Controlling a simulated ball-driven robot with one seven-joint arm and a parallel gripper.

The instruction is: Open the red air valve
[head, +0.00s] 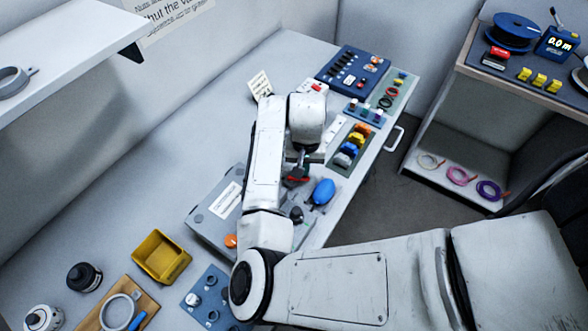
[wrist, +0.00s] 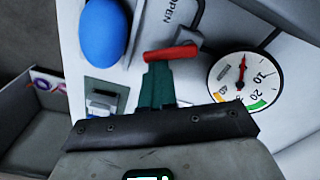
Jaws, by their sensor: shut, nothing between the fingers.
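The red air valve is a red lever handle (wrist: 171,53) beside a grey block marked OPEN in the wrist view. In the head view the red handle (head: 298,180) is partly covered by my arm and gripper. My gripper (wrist: 158,70) has dark green fingers, shut together with nothing between them. Their tips are right at the handle's near edge in the wrist view; I cannot tell whether they touch it. In the head view my gripper (head: 303,160) is just above the handle. A white dial gauge (wrist: 243,80) is to the right of the handle, its red needle pointing up.
A blue bulb (head: 322,191) lies close beside the valve. A grey box (head: 212,222) with a label stands left of it. A blue-yellow connector row (head: 355,142) and a blue panel (head: 352,74) are farther back. A yellow bin (head: 161,257) stands at front left.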

